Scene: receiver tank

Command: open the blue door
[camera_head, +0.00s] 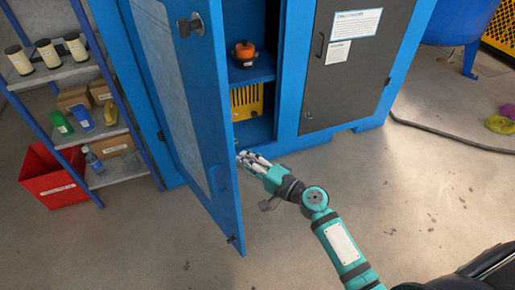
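The blue door (184,110) of the blue cabinet stands swung well open, out toward the left front. A dark latch (190,26) sits near its upper part. The opening behind it shows blue shelves inside. My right gripper (243,159) is low in front of the opening, at the inner side of the door, close to its free lower part. I cannot tell whether its fingers touch the door. The fingers are small and I cannot tell if they are open or shut. My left gripper is not in view.
Inside the cabinet are an orange-and-black object (244,51) and a yellow slotted crate (247,101). A dark grey door (346,70) beside the opening is closed. A shelf rack (62,76) and red bin (52,178) stand left. A hose (450,138) lies right. The front floor is mostly clear.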

